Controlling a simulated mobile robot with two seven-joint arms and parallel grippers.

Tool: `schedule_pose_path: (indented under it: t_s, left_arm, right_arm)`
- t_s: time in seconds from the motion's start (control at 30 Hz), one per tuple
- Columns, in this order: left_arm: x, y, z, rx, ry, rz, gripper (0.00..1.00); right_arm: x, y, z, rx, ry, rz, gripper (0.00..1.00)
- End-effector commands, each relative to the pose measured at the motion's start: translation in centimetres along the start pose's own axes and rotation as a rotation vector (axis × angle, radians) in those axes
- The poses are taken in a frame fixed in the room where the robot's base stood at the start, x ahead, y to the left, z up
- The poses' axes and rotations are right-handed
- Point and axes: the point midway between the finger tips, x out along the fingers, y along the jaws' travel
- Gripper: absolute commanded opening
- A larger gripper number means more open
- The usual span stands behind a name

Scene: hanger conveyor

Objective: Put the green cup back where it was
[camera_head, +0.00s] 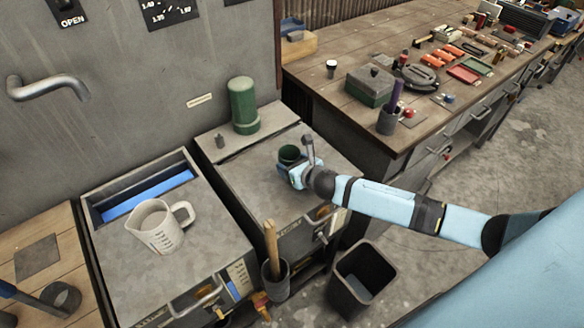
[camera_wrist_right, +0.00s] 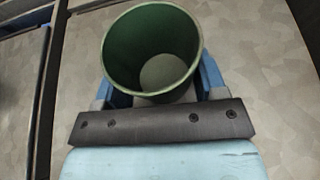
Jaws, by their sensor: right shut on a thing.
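The green cup (camera_head: 290,154) is over the grey metal cabinet top (camera_head: 245,178) in the middle of the head view. It stands about upright with its open rim up. In the right wrist view the cup (camera_wrist_right: 152,52) sits between the two blue fingers and looks empty. My right gripper (camera_head: 291,172) is shut on the cup, one finger on each side. I cannot tell whether the cup's base touches the cabinet top. My left gripper is not in view.
A green cylinder (camera_head: 243,106) stands at the back of the same cabinet. A white measuring jug (camera_head: 155,228) stands on the left cabinet. A dark bin (camera_head: 361,280) is on the floor in front. A wooden workbench (camera_head: 340,88) with many items is at right.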

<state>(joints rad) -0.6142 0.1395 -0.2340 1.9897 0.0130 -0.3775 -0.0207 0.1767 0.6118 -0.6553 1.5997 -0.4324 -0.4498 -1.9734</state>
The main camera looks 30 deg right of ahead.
Motion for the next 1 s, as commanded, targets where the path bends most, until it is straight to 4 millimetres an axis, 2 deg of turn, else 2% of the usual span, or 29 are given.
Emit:
schedule_pose_path:
  t_s: [0.03, 0.1, 0.47, 0.5, 0.57, 0.6, 0.87, 1.0]
  left_arm:
    - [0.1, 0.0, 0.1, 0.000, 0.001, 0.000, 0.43]
    - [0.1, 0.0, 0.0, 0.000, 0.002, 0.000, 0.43]
    - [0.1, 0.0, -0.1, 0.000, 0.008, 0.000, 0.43]
    - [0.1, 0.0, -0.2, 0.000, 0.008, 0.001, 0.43]
    - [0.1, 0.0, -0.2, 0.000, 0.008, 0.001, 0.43]
    - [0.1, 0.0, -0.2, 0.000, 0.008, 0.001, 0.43]
    - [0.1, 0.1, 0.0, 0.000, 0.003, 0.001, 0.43]
    - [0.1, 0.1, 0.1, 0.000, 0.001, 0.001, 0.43]
  right_arm:
    - [0.3, 0.1, -0.9, 0.002, 0.002, 0.000, 0.38]
    - [0.5, 0.0, -1.3, 0.001, 0.001, 0.000, 0.38]
    - [0.7, 0.0, -1.6, -0.001, 0.000, 0.000, 0.38]
    - [0.6, 0.0, -1.5, -0.001, 0.000, 0.000, 0.74]
    - [0.6, 0.0, -1.5, -0.001, 0.000, 0.000, 0.88]
    - [0.6, 0.0, -1.5, -0.001, 0.000, 0.000, 0.91]
    - [0.5, 0.0, -1.4, 0.000, 0.000, 0.000, 0.91]
    - [-0.6, -0.1, -1.3, -0.002, 0.002, 0.001, 0.91]
